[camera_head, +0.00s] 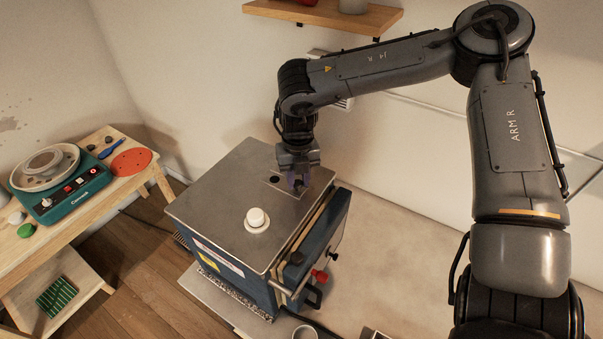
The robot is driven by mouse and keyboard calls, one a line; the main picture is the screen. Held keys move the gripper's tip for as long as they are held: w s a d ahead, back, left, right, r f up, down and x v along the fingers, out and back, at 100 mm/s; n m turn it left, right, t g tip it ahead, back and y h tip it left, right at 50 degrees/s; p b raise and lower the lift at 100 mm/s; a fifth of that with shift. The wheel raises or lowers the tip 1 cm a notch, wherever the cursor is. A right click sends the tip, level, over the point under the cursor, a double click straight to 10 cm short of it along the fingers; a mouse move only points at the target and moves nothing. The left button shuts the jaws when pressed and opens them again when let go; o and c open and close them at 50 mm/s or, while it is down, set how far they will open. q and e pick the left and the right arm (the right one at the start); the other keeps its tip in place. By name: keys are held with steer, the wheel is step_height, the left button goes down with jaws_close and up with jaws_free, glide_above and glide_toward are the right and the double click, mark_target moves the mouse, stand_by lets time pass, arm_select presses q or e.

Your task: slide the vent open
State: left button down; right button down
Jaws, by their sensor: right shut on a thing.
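A blue box-shaped kiln with a flat grey metal lid (215,205) stands in the middle of the head view. A vent plate (286,188) lies on the lid toward its far right part, with a small dark spot to its left. My right gripper (298,184) reaches down onto the vent from above and is shut on it. The fingertips hide the part they hold, so I cannot see the grip closely or how far the vent stands open. My left gripper is not in view.
A white knob (257,219) sticks up from the lid, nearer than my gripper. A wooden table (88,205) with a green pottery wheel (70,200) stands at the left. A wooden shelf (320,14) hangs on the back wall.

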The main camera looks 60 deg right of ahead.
mark_target(300, 183)
steer(key=shift+s, duration=0.1)
steer(key=c, duration=0.9)
jaws_free()
steer(key=shift+o, duration=0.2)
steer(key=shift+r, duration=0.1)
step_height(300, 183, up, 11)
steer(key=b, duration=0.1)
steer(key=shift+f, duration=0.2)
steer(key=shift+s, duration=0.1)
